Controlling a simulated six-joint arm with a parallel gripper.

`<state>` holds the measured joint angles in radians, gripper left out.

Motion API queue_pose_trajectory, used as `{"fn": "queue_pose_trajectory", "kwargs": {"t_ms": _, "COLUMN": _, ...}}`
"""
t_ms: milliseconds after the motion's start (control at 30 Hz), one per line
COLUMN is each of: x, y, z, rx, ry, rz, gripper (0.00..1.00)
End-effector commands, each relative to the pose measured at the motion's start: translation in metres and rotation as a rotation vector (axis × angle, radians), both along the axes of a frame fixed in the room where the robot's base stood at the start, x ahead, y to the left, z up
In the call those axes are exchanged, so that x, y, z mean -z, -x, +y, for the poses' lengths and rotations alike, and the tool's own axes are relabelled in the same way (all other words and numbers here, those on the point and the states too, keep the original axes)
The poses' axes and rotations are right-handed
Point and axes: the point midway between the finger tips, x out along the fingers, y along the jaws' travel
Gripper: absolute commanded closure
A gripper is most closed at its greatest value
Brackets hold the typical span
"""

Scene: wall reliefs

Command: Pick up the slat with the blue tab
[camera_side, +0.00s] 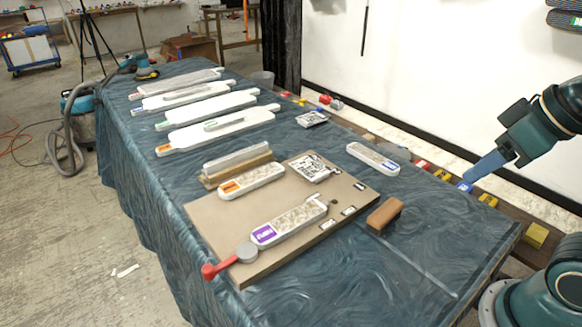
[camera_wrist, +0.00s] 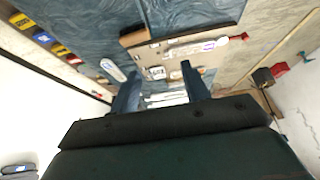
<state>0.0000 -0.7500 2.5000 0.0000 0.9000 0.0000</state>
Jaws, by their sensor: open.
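A short pale slat with a blue tab (camera_side: 372,157) lies flat on the dark blue cloth, right of the tan board. It also shows in the wrist view (camera_wrist: 112,70), left of my fingers. My gripper (camera_side: 484,166) is right of the slat in the side view, apart from it, above the ledge with coloured labels. In the wrist view my gripper (camera_wrist: 160,88) has its two fingers spread, with nothing held between them. A slat with a purple tab (camera_side: 290,222) and one with an orange tab (camera_side: 252,181) lie on or by the board.
The tan board (camera_side: 215,222) carries a red-handled clamp (camera_side: 222,266) and printed cards. A brown block (camera_side: 385,213) lies right of it. Several long white slats (camera_side: 225,124) lie farther back. Coloured label blocks (camera_side: 442,175) line the ledge by the wall. The cloth around the blue-tab slat is mostly clear.

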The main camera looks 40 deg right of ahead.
Motion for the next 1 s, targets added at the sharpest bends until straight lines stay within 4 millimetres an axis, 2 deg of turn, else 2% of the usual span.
{"fn": "queue_pose_trajectory", "kwargs": {"t_ms": 33, "x": 0.0, "y": 0.0, "z": 0.0, "rx": 0.0, "ry": 0.0, "rz": 0.0, "gripper": 0.54}}
{"fn": "queue_pose_trajectory", "kwargs": {"t_ms": 200, "x": 0.0, "y": 0.0, "z": 0.0, "rx": 0.0, "ry": 0.0, "rz": 0.0, "gripper": 0.22}}
{"fn": "queue_pose_trajectory", "kwargs": {"t_ms": 500, "x": 0.0, "y": -0.001, "z": 0.0, "rx": 0.0, "ry": 0.0, "rz": 0.0, "gripper": 0.22}}
{"fn": "queue_pose_trajectory", "kwargs": {"t_ms": 667, "x": -0.004, "y": -0.008, "z": -0.001, "rx": 0.001, "ry": 0.003, "rz": 0.003, "gripper": 0.22}}
{"fn": "queue_pose_trajectory", "kwargs": {"t_ms": 867, "x": -0.014, "y": -0.034, "z": -0.007, "rx": 0.002, "ry": 0.01, "rz": 0.014, "gripper": 0.22}}
{"fn": "queue_pose_trajectory", "kwargs": {"t_ms": 1000, "x": -0.022, "y": -0.062, "z": -0.014, "rx": 0.001, "ry": 0.017, "rz": 0.025, "gripper": 0.22}}
